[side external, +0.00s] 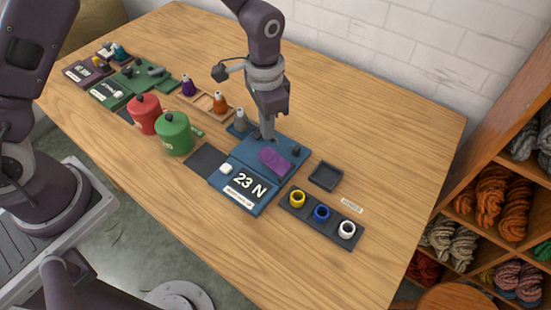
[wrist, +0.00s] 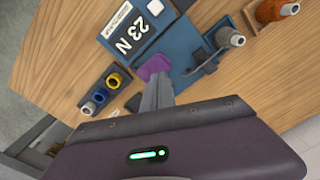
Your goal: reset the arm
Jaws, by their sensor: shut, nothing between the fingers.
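My gripper (side external: 267,136) is above the blue device (side external: 289,147), with its fingers pointing down. The fingers are closed together with nothing between them. They also show in the wrist view (wrist: 160,88), where they overlap the view of a purple piece (wrist: 153,68). The purple piece (side external: 274,160) lies on the blue device beside the fingertips. In the side view, the device's display (side external: 249,185) reads "23 N". I cannot tell whether the fingertips touch the device.
Yellow, blue and white rings sit in a dark rack (side external: 336,231). An empty dark tray (side external: 326,176) is behind it. Red (side external: 145,114) and green (side external: 174,134) canisters stand left, with cones of thread (side external: 220,102) behind. The table's right side (side external: 410,150) is clear.

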